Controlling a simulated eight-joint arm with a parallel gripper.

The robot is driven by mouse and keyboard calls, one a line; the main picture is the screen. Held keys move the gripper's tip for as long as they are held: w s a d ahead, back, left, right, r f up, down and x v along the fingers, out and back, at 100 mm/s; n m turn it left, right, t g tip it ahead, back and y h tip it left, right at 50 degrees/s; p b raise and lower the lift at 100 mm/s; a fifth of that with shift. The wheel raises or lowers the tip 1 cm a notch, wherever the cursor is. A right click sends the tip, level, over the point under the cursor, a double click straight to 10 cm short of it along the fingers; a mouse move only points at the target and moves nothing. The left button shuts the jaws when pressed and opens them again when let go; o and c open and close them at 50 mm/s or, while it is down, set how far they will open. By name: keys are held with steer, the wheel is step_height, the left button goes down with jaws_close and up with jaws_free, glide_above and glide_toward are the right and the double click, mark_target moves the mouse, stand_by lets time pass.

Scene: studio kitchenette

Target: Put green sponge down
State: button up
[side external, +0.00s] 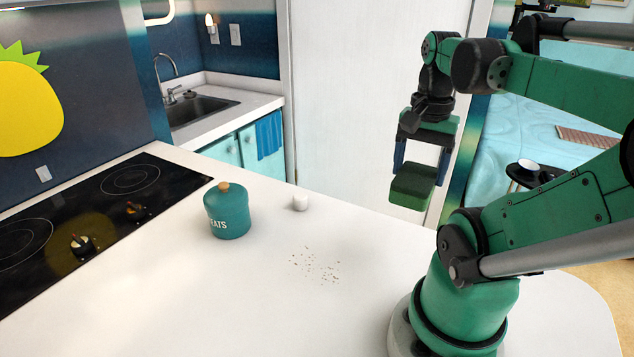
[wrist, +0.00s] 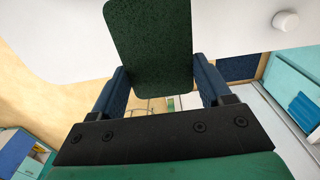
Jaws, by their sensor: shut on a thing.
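The green sponge (side external: 413,187) is a dark green block held between the fingers of my gripper (side external: 417,168) in the side external view. It is in the air above the right part of the white counter (side external: 300,265). In the wrist view the sponge (wrist: 152,45) fills the upper middle, between the two blue fingers of my gripper (wrist: 160,85). My gripper is shut on it. The sponge appears clear of the counter.
A teal canister (side external: 228,212) with a lid and a small white cup-like item (side external: 300,200) stand on the counter. Crumbs (side external: 315,266) lie scattered near its middle. A black cooktop (side external: 100,220) is at the left. The counter around the crumbs is free.

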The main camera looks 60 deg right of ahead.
steer(key=shift+f, duration=7.05)
steer(key=o, duration=1.1)
steer(key=shift+r, duration=0.1)
steer(key=shift+r, duration=5.75)
steer(key=shift+w+r, duration=0.1)
steer(key=shift+w, duration=0.1)
steer(key=w+a+n+t, duration=0.2)
steer(key=w+a+n, duration=0.3)
steer(key=n, duration=0.1)
steer(key=w+a+n+t, duration=0.2)
steer(key=w+a+n, duration=0.3)
steer(key=n, duration=0.1)
steer(key=w+a+n+t, duration=0.3)
steer(key=w+a+n, duration=0.2)
steer(key=n, duration=0.1)
steer(key=shift+w+a, duration=0.1)
